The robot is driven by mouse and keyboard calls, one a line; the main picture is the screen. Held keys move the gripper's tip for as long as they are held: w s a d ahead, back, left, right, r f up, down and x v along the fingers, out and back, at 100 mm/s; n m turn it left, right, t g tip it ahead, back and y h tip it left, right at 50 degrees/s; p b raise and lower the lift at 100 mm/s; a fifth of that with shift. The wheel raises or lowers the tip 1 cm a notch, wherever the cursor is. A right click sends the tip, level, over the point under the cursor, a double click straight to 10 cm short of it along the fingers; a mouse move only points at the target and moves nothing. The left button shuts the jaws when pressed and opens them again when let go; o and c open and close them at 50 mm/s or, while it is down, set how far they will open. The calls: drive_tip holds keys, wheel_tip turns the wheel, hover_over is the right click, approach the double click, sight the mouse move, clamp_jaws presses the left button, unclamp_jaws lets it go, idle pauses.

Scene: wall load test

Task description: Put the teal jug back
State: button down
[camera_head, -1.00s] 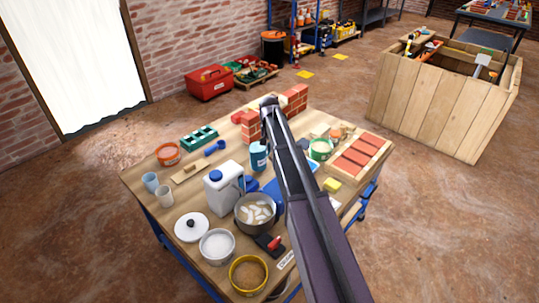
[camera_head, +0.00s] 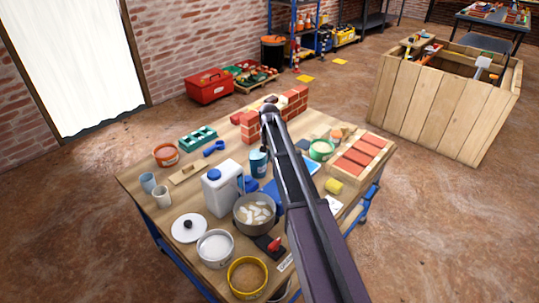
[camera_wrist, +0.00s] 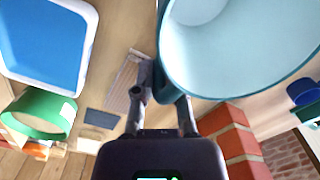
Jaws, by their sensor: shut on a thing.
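The teal jug (camera_head: 258,163) shows beside my arm near the middle of the workbench, in front of the small brick wall. My arm hides part of it. In the wrist view the jug (camera_wrist: 240,45) fills the upper right, with its wide, pale inside facing the camera. My gripper (camera_wrist: 164,103) is shut on the jug at its near side, where a teal part passes between the fingers. The head view hides the fingers, and I cannot tell there whether the jug touches the bench.
The brick wall (camera_head: 249,126) stands close behind the jug. A white jerrycan (camera_head: 222,188) and a pot (camera_head: 254,213) stand nearby at the front left. A green tub (camera_head: 321,150) and a brick crate (camera_head: 361,155) are to the right. The bench (camera_head: 141,174) is crowded.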

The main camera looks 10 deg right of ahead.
drive_tip(key=c, duration=0.7)
unclamp_jaws()
drive_tip(key=shift+r, duration=0.1)
wheel_tip(320, 180, up, 12)
drive_tip(key=p, duration=1.2)
drive_tip(key=s+a+n, duration=0.2)
drive_tip(key=s, duration=1.3)
drive_tip(key=s+a+n, duration=0.2)
drive_tip(key=s+a, duration=0.1)
drive_tip(key=s, duration=1.2)
drive_tip(key=shift+s+n, duration=0.25)
drive_tip(key=shift+n, duration=0.05)
